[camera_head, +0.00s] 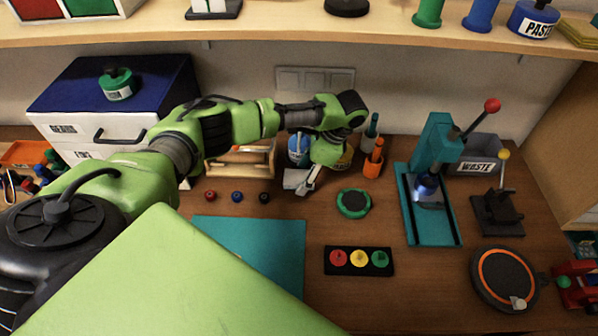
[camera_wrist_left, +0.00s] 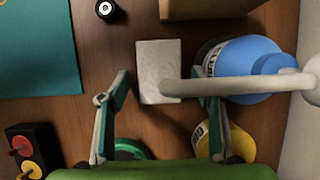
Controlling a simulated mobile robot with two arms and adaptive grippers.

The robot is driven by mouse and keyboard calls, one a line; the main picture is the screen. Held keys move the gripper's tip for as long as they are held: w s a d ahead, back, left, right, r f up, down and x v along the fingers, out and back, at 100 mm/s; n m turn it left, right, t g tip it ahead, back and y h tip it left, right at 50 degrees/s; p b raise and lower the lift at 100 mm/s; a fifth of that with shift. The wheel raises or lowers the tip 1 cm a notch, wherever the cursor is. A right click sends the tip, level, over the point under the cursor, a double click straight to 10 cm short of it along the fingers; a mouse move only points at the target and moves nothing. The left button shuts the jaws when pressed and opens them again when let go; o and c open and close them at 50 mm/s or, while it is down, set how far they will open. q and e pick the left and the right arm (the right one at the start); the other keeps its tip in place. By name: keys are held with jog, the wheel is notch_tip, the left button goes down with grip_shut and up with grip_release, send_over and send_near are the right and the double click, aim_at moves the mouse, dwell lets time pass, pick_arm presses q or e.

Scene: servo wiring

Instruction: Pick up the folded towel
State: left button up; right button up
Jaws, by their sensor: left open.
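The folded towel is a small white-grey rectangle (camera_wrist_left: 155,62) flat on the wooden bench in the left wrist view. In the head view it shows as a pale patch (camera_head: 291,179), partly covered by my gripper. My left gripper (camera_head: 309,183) is above the bench close to the towel. In the left wrist view my left gripper (camera_wrist_left: 162,100) is open and empty, with its fingers apart and the towel's lower end between their tips. I cannot tell the exact height of the fingers over the towel. My right gripper is not in view.
A blue bottle (camera_wrist_left: 240,65) with a white nozzle stands right beside the towel. A yellow container (camera_wrist_left: 238,140), a green round item (camera_head: 354,203) and an orange cup (camera_head: 373,166) are near. A teal mat (camera_head: 285,235) lies in front. A shelf (camera_head: 300,28) runs above.

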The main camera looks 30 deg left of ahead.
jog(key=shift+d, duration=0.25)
pick_arm(q)
jog(key=c, duration=1)
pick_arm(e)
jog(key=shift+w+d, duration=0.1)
pick_arm(q)
jog(key=shift+r, duration=0.1)
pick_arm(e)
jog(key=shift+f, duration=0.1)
pick_arm(q)
jog(key=shift+r, duration=0.25)
notch_tip(320, 180, up, 2)
jog(key=shift+w+r+b, duration=0.1)
jog(key=shift+b, duration=0.8)
jog(key=s+d+r+p, duration=0.1)
jog(key=s+d+r, duration=0.8)
jog(key=s+r, duration=0.1)
jog(key=shift+s+d, duration=0.2)
jog(key=shift+s, duration=0.15)
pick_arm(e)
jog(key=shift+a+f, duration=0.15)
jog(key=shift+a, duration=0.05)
